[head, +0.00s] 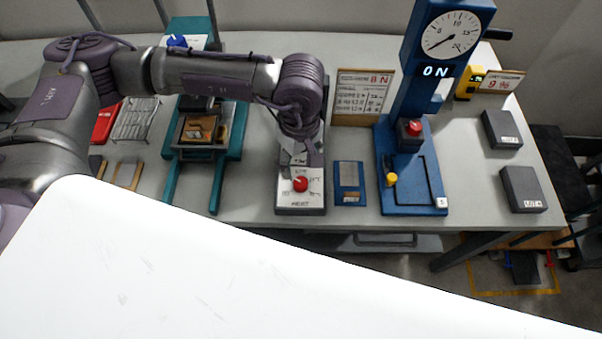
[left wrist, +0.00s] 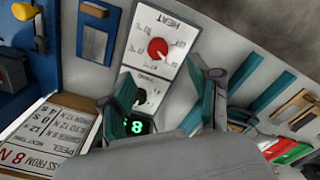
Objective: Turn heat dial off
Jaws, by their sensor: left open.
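The red heat dial (head: 300,184) sits on the front of a pale control box (head: 301,204) labelled HEAT. The dial also shows in the left wrist view (left wrist: 158,48), with printed marks around it; its exact setting is too small to read. My left gripper (head: 307,153) is over the back part of the box, behind the dial in the head view. In the left wrist view its two teal fingers (left wrist: 168,80) are apart, with nothing held. A dark knob (left wrist: 141,96) and a lit green display (left wrist: 137,127) show between them. The dial is beyond the fingertips. My right gripper is out of view.
A blue press (head: 413,205) with a round gauge and lit "ON" stands right of the box. A small blue plate (head: 349,183) lies between. A teal fixture (head: 209,110) and wire rack (head: 136,120) are to the left. A sign (head: 363,97) stands behind.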

